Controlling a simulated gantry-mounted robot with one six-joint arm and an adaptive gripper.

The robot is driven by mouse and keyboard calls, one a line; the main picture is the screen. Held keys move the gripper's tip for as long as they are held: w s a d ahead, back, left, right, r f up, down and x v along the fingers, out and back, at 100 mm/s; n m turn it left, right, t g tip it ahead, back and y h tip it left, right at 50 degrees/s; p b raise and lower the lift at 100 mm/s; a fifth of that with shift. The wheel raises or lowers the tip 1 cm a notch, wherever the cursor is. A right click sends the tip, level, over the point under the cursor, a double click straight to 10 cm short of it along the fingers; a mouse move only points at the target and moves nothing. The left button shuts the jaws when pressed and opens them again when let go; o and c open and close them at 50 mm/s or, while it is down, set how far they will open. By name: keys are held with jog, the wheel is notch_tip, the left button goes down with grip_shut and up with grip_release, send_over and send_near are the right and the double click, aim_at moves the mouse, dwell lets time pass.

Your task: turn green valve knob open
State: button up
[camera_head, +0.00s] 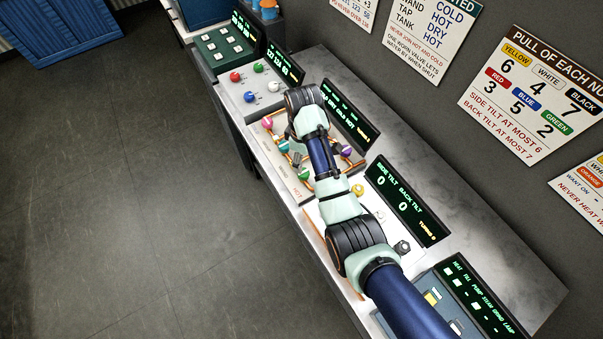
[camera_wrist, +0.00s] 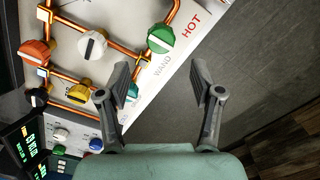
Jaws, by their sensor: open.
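The green valve knob (camera_wrist: 161,38) with a white bar across its face sits on a copper pipe line beside the red HOT and WAND labels in the wrist view. In the head view a green knob (camera_head: 304,173) shows near the panel's front edge. My gripper (camera_wrist: 160,68) is open and empty. In the wrist view the knob appears just beyond the gap between its fingertips, with no visible contact. A second green-toned knob (camera_wrist: 132,92) is partly hidden behind the left finger. In the head view my arm covers part of the valve panel.
White (camera_wrist: 92,46), orange (camera_wrist: 35,53) and yellow (camera_wrist: 78,94) knobs stand close by on the pipes. A neighbouring panel (camera_head: 234,97) has several coloured knobs. Upright displays (camera_head: 346,113) line the back of the bench. Open floor (camera_head: 130,190) lies in front.

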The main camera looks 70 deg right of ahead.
aim_at(303, 172)
jog(key=shift+s+f, duration=0.15)
jog(key=shift+f, duration=0.05)
notch_tip(303, 172, down, 7)
jog(key=shift+f+b, duration=0.2)
jog(key=shift+b, duration=0.15)
jog(key=c, duration=1.1)
jog(key=shift+c, duration=0.2)
